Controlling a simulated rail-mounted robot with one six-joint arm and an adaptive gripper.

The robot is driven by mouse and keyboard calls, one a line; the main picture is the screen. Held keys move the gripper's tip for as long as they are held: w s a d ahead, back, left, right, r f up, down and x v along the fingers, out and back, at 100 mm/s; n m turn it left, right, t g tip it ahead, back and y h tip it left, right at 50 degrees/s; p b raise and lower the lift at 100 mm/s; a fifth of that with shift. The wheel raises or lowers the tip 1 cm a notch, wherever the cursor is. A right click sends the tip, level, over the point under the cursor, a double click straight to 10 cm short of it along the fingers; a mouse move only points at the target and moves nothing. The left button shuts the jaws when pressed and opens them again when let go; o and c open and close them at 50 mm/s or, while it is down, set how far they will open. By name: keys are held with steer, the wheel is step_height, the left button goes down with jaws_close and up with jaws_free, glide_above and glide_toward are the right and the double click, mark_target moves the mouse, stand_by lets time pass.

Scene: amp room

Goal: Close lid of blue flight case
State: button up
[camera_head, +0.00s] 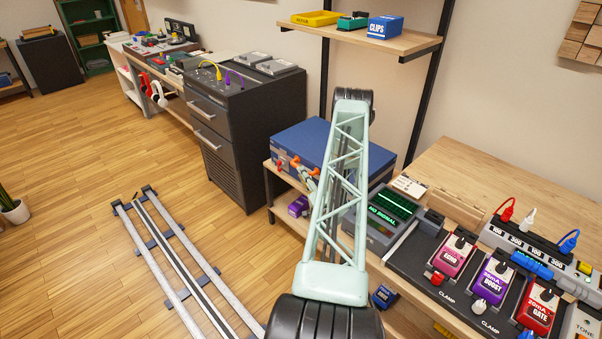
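The blue flight case (296,137) sits on the low wooden bench in the middle of the camera_head view. Its blue top lies about flat and looks down over the body. I cannot tell whether a gap remains at the seam. Orange latches (295,161) and a small red part show on its front face. My pale green arm link stands in front of the case and hides its middle and part of its right side. A small grey part by the front latches, partly behind my arm, may be my gripper (309,182); its fingers are not clear.
A dark drawer cabinet (250,115) stands left of the case. A "NO SIGNAL" device (389,207) and a pedal board (405,262) are on the right. A shelf (385,41) with small bins hangs above. Floor rails (170,255) lie at the left.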

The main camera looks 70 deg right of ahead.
steer(key=v, duration=0.4)
steer(key=shift+s+a+f, duration=0.1)
steer(key=shift+s+a, duration=0.2)
steer(key=shift+w, duration=0.1)
stand_by(0.5)
